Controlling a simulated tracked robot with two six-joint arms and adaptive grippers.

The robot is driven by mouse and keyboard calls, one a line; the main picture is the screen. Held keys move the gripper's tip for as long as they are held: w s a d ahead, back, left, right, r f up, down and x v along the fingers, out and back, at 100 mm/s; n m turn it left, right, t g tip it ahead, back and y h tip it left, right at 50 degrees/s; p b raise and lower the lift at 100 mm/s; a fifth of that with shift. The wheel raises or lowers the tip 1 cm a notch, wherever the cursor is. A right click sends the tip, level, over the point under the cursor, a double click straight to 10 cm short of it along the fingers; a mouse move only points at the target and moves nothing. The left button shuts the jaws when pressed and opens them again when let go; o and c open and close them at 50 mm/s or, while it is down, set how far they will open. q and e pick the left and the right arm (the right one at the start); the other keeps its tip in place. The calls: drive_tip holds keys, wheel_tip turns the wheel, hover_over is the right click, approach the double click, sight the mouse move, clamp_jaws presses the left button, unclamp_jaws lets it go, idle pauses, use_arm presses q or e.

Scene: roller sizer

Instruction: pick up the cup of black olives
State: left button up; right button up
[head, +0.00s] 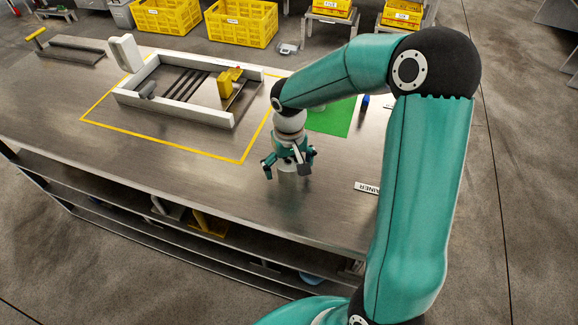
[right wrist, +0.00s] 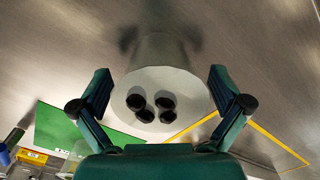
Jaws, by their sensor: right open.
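The cup of black olives (right wrist: 160,78) is a pale, round cup in the right wrist view, with several black olives (right wrist: 150,102) inside it. It stands on the metal table. My right gripper (head: 287,168) is open above the table, and in the right wrist view its two fingers (right wrist: 160,88) are on either side of the cup with gaps between. In the head view the cup (head: 288,174) is mostly hidden behind the gripper; only a pale bit shows between the fingers. My left gripper is not in view.
The roller sizer (head: 190,113), with a white frame and dark rollers, stands inside a yellow outline to the left. A green mat (head: 332,118) lies behind my right arm. A small sign (head: 367,187) lies to the right. Yellow crates (head: 241,22) stand beyond the table.

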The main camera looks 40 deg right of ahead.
drive_tip(key=c, duration=1.3)
drive_tip(key=shift+r, duration=0.2)
